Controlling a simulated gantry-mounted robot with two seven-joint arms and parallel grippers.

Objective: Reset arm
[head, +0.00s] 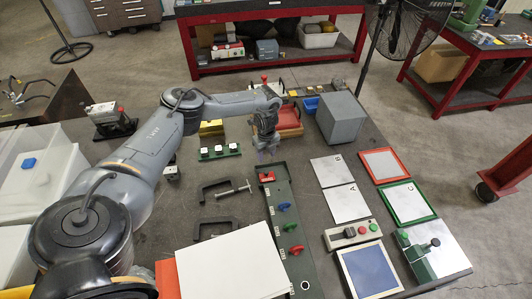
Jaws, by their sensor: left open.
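My left arm reaches in from the left over the workbench (370,160). My left gripper (268,152) points down, open, just above the far end of a long dark green strip (300,263). I see nothing between its fingers. A red piece (267,177) sits at that end of the strip, just below and apart from the fingers. Blue, green and red knobs stand farther along the strip. My right gripper is not in view.
A grey block (341,118) stands right of the gripper. Black clamps (222,190) lie left of the strip. Flat plates marked A (346,203), B and C lie to the right. A white panel (232,266) lies in front. A fan (402,25) stands behind.

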